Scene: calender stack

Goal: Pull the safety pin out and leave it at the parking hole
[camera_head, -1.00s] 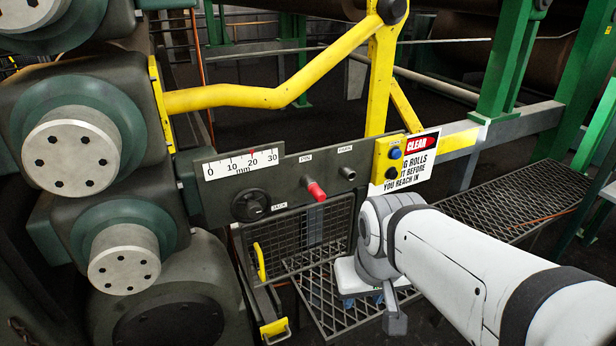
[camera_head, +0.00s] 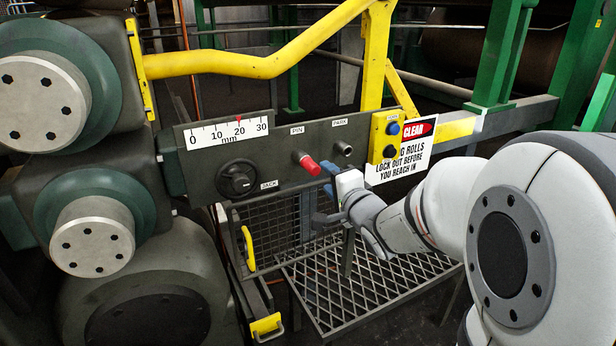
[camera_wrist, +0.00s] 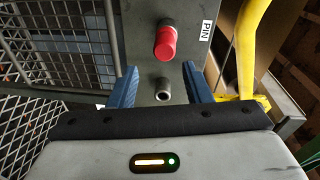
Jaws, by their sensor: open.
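The safety pin (camera_head: 308,163) has a red grip and sticks out of the grey panel (camera_head: 284,182) under the PIN label. It also shows in the wrist view (camera_wrist: 165,43), beyond the fingertips. The parking hole (camera_head: 344,148) is a short grey tube under the PARK label, right of the pin. In the wrist view this tube (camera_wrist: 164,90) lies between the two blue fingers in the picture and looks empty. My gripper (camera_head: 330,180) is open in front of the panel, just right of and below the pin. It holds nothing. The fingers' distance from the panel is hard to tell.
A black jack knob (camera_head: 238,179) and a scale (camera_head: 228,132) are on the panel, left of the pin. A yellow button box (camera_head: 384,137) and a warning sign (camera_head: 401,152) stand right of the hole. A yellow bar (camera_head: 230,65) runs above; mesh grating (camera_head: 345,285) lies below.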

